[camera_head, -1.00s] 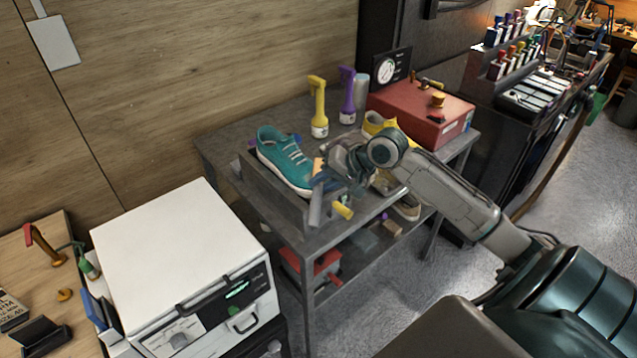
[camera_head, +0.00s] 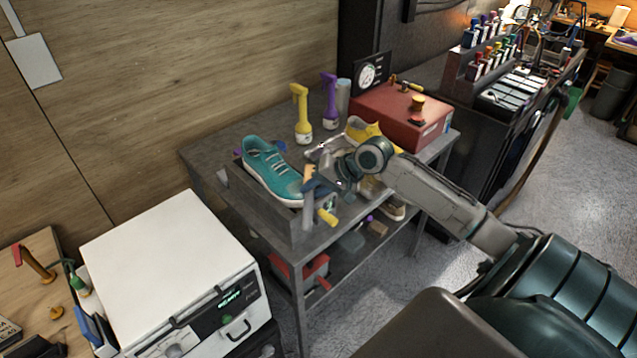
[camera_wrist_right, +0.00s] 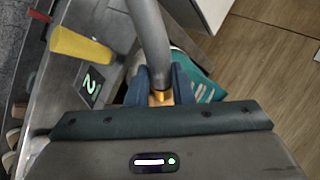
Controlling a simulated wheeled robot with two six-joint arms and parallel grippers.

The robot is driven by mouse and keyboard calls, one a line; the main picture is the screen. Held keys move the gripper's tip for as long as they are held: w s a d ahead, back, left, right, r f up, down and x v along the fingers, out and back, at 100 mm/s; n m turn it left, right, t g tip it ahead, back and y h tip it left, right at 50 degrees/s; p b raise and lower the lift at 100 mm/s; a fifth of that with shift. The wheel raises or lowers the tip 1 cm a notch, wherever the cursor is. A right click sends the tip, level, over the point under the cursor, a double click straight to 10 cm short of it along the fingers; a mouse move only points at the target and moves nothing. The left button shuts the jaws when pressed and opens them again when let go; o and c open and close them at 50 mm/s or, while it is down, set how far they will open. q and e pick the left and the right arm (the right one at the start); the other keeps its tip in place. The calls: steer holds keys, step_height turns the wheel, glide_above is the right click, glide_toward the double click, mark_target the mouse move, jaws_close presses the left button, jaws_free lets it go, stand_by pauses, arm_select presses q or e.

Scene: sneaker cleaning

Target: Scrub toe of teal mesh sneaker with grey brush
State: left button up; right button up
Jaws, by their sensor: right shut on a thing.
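The teal sneaker (camera_head: 268,168) has a white sole and sits on the grey table in the head view, its toe towards my right gripper. Part of it shows behind the fingers in the right wrist view (camera_wrist_right: 205,88). My right gripper (camera_head: 322,184) is beside the toe, shut on the grey brush (camera_head: 308,208). The brush's grey handle (camera_wrist_right: 150,40) runs up between the fingers in the wrist view, with an orange-yellow part at the grip. The bristles cannot be made out, so I cannot tell whether they touch the toe. My left gripper is out of view.
A yellow sneaker (camera_head: 362,130) is partly behind my right arm. Yellow (camera_head: 302,115) and purple (camera_head: 330,100) spray bottles and a red box (camera_head: 405,115) stand behind. A yellow-ended item (camera_head: 327,217) lies at the table's front edge. A white machine (camera_head: 165,265) is left.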

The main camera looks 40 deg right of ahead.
steer(key=shift+a+p, duration=0.45)
steer(key=shift+a, duration=0.8)
steer(key=a+p, duration=0.1)
steer(key=a, duration=0.3)
steer(key=shift+s+f+p, duration=0.1)
steer(key=shift+s+p, duration=0.05)
steer(key=shift+p, duration=0.25)
step_height(320, 180, up, 6)
steer(key=s, duration=0.1)
steer(key=shift+s, duration=0.2)
steer(key=shift+d, duration=0.1)
